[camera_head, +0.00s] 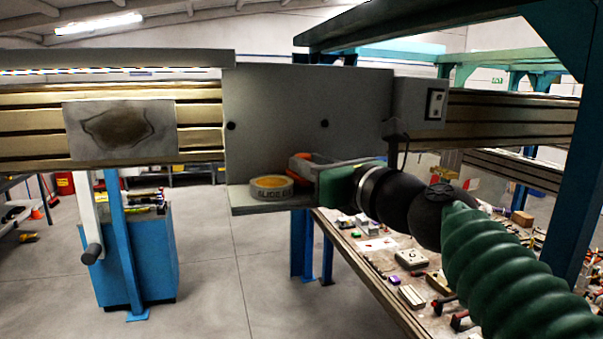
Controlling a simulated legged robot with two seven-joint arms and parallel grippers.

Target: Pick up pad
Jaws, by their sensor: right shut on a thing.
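My right gripper (302,172) reaches in from the right over a small grey ledge (270,208) on the gantry's grey plate. It is shut on a small orange piece at its fingertips, which I take to be the pad (299,160); the fingers hide part of it. A round grey tin (271,188) with a yellow-orange top and lettering on its side sits on the ledge, just left of and below the fingertips. I cannot tell whether the fingers touch the tin. My left gripper is not in view.
The upright grey plate (275,120) stands right behind the ledge. A grey box (418,102) sticks out above my right wrist. A blue post (575,160) stands at the right. A cluttered workbench (375,290) is below my arm. The floor at lower centre is clear.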

